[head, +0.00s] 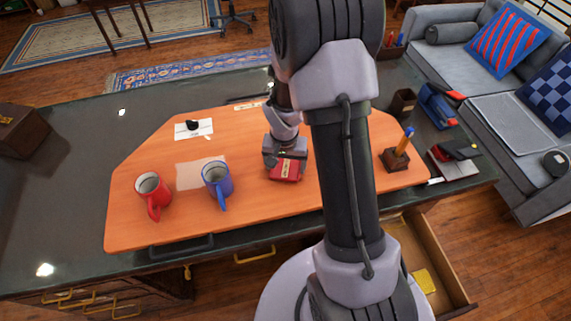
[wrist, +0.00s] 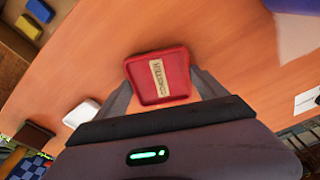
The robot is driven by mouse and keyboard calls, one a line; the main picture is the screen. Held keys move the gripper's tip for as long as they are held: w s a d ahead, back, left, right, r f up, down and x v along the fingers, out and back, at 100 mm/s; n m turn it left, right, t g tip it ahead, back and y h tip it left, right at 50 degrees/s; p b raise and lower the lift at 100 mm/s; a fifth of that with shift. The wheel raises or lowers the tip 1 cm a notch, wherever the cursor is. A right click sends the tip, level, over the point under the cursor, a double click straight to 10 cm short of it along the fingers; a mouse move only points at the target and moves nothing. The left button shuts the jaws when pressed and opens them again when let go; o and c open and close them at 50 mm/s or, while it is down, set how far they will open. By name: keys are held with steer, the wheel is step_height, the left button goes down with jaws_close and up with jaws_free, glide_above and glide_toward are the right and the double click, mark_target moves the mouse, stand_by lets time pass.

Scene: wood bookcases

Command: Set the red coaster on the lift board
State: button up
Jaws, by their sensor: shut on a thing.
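The red coaster (head: 287,170) is a square with a pale label; it also shows in the wrist view (wrist: 174,90). My gripper (head: 285,158) is shut on it, with a finger at each side in the wrist view (wrist: 160,88). The lift board (head: 255,205) is a wide orange panel with cut corners and a dark handle at its front edge. The coaster is over the middle of the board. I cannot tell whether it touches the surface. My arm hides part of the board's right half.
A red mug (head: 152,193) and a blue mug (head: 217,182) stand on the board's left half, near a pale sheet (head: 190,175). A pen holder (head: 394,160) stands at its right. An open drawer (head: 445,285) is at the front right.

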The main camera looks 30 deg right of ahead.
steer(key=shift+f, duration=0.25)
steer(key=o, duration=1.4)
steer(key=shift+r, duration=0.1)
steer(key=shift+c, duration=0.2)
steer(key=shift+r, duration=0.1)
step_height(320, 180, up, 12)
steer(key=s+p, duration=0.1)
steer(key=p, duration=0.3)
step_height(320, 180, up, 7)
steer(key=t, duration=0.1)
glide_above(285, 173)
steer(key=s+a, duration=0.1)
steer(key=a, duration=0.2)
steer(key=s+a+r+n+t+y, duration=0.2)
steer(key=s+a+r+n+t, duration=0.1)
steer(key=s+a+r, duration=0.9)
steer(key=s+r, duration=0.2)
steer(key=s, duration=0.1)
steer(key=shift+a+t+y, duration=0.2)
steer(key=shift+t+y, duration=0.1)
steer(key=shift+y, duration=0.1)
